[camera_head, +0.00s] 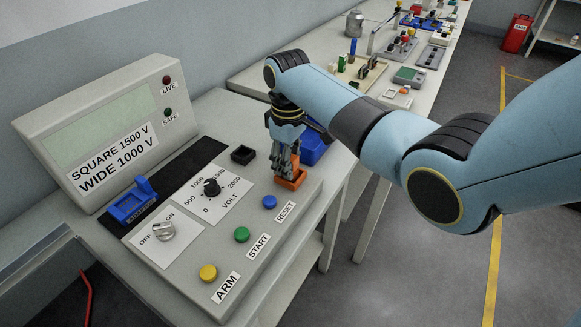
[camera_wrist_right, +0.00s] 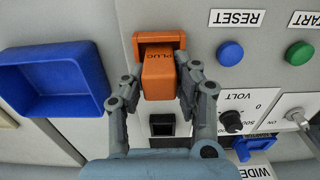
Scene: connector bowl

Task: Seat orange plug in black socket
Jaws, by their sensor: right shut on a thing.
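My right gripper (camera_wrist_right: 156,84) is shut on the orange plug (camera_wrist_right: 158,72), with one finger on each side of it. The plug, marked PLUG, is at an orange square holder (camera_wrist_right: 140,38) on the console. I cannot tell whether its lower end is still inside the holder. In the head view my right gripper (camera_head: 288,164) points down over the orange holder (camera_head: 291,181), and fingers mostly hide the plug. The black socket (camera_head: 243,154) is a small empty square on the console, left of the gripper. It also shows in the right wrist view (camera_wrist_right: 162,126). My left gripper is not in view.
A blue bin (camera_head: 314,148) stands just behind my right gripper. A dial (camera_head: 211,187), a rotary switch (camera_head: 163,231), a blue latch (camera_head: 133,201) and coloured buttons (camera_head: 242,234) stand on the console. The console surface between holder and black socket is clear.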

